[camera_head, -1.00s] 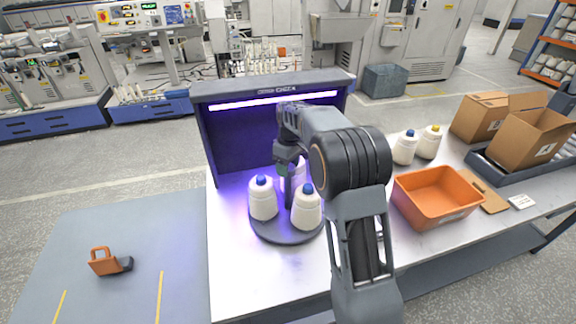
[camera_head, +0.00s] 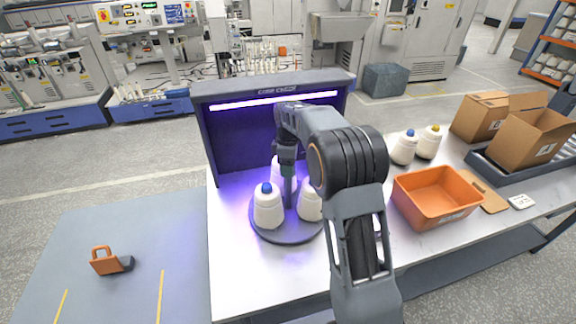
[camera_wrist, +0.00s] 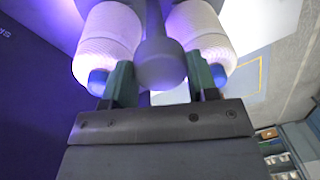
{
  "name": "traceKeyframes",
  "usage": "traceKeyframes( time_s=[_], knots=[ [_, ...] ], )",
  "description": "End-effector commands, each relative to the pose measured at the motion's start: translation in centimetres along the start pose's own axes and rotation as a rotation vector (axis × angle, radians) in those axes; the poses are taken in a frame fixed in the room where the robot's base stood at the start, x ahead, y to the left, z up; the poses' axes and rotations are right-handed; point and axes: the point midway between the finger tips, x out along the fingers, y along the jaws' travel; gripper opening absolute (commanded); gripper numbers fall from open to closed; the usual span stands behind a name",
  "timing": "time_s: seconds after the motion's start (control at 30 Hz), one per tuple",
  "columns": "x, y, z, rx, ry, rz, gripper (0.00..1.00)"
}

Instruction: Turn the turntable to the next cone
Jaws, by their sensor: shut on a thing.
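The dark round turntable (camera_head: 268,235) stands on the light bench in front of the purple-lit booth. White yarn cones with blue tips stand upright on it: one at the front left (camera_head: 267,208), one at the right (camera_head: 309,204) partly behind my arm, and one at the back (camera_head: 279,168) partly hidden. My gripper (camera_head: 288,174) points down over the turntable's middle. In the wrist view, my gripper (camera_wrist: 160,83) is shut on the dark central knob (camera_wrist: 160,62), with a cone on each side of the fingers (camera_wrist: 106,42).
The booth's back wall (camera_head: 240,135) stands close behind the turntable. To the right are an orange bin (camera_head: 436,220), two loose cones (camera_head: 404,148) and cardboard boxes (camera_head: 480,117). The bench's front left is clear.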

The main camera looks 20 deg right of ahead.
Motion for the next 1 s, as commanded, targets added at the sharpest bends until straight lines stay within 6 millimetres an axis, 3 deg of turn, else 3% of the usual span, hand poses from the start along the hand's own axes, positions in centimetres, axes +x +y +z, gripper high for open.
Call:
traceKeyframes(
  time_s=[0.97,1.0],
  knots=[
    [-0.19,0.01,-0.1,-0.095,-0.005,0.003,0.11],
    [-0.19,0.02,-0.1,-0.095,-0.005,0.003,0.57]
  ],
)
